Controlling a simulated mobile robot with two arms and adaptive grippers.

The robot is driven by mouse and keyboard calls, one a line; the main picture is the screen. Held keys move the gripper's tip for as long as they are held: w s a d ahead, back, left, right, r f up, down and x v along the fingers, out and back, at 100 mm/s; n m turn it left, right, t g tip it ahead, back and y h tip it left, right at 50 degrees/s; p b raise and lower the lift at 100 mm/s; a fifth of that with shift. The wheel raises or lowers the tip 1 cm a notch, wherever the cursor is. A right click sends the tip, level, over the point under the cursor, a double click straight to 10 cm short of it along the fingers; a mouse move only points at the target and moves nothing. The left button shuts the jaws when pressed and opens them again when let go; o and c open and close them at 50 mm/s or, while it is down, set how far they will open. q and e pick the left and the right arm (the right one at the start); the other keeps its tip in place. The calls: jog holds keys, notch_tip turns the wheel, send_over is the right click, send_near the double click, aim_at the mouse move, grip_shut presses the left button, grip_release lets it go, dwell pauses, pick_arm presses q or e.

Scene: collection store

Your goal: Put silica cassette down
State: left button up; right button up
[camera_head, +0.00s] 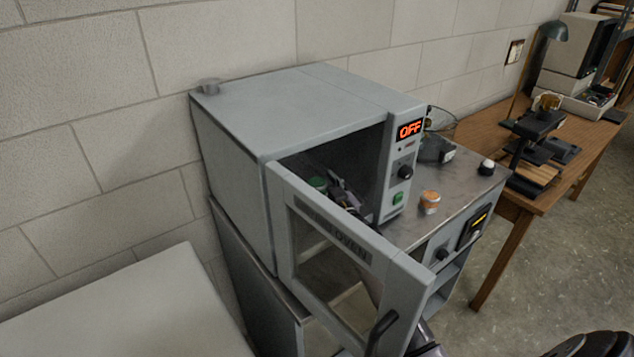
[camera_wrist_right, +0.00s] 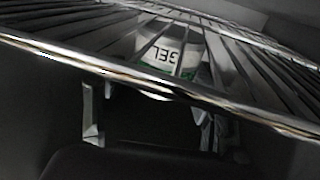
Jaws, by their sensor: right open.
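The silica cassette shows in the right wrist view as a pale container (camera_wrist_right: 172,52) with "GEL" lettering and a green band, seen behind the bars of a wire rack (camera_wrist_right: 150,83). In the head view a small green-topped item (camera_head: 318,184), probably the same cassette, is inside the open oven (camera_head: 290,110). My right gripper (camera_head: 345,196) is in the oven mouth beside it, partly hidden by the door. In the right wrist view its two fingers (camera_wrist_right: 148,115) stand apart with nothing between them, near the rack's front bar. My left gripper is not in view.
The oven door (camera_head: 405,285) stands open toward me; its display reads OFF. An orange-and-white jar (camera_head: 430,201) and a black-and-white item (camera_head: 486,167) stand on the metal top right of the oven. A wooden desk (camera_head: 480,135) is beyond. A pale surface (camera_head: 130,310) is at lower left.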

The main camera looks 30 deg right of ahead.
jog(key=s+b, duration=0.1)
jog(key=s, duration=1.1)
jog(key=shift+a+b, duration=0.4)
jog(key=shift+a, duration=0.05)
